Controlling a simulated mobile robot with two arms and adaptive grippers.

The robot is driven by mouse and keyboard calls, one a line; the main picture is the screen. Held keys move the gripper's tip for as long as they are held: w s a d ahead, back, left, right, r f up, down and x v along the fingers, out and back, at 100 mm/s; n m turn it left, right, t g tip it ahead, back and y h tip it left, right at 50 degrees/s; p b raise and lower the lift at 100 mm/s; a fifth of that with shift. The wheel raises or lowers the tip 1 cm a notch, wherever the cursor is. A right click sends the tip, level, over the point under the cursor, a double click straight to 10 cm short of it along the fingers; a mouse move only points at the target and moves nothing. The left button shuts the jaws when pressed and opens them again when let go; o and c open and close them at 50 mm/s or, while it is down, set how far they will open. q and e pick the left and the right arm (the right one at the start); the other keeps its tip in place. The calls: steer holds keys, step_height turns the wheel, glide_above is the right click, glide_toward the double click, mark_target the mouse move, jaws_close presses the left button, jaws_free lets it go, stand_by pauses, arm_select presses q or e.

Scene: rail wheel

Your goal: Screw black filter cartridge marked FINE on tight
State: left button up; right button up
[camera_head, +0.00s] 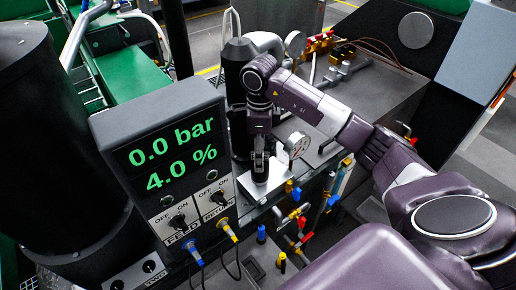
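A dark upright cylinder (238,58) stands behind my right wrist, beside a silver pipe. No FINE marking can be read, so I cannot tell whether it is the cartridge. My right arm comes in from the right, and its gripper (259,166) points down in front of the cylinder's lower part, just above a silver block (270,187). The fingers look close together, but they are too small and dark to tell whether they are shut or hold anything. The wrist hides part of the cylinder. My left gripper is not in view.
A display box (168,150) reading 0.0 bar and 4.0 % stands close on the left, with switches and cables below. A pressure gauge (298,145) and several coloured valves are right of the gripper. A large black cylinder (50,140) fills the far left.

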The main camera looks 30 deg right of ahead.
mark_target(257, 178)
step_height(257, 178, down, 6)
steer(key=shift+s+p, duration=0.1)
steer(key=shift+p, duration=0.45)
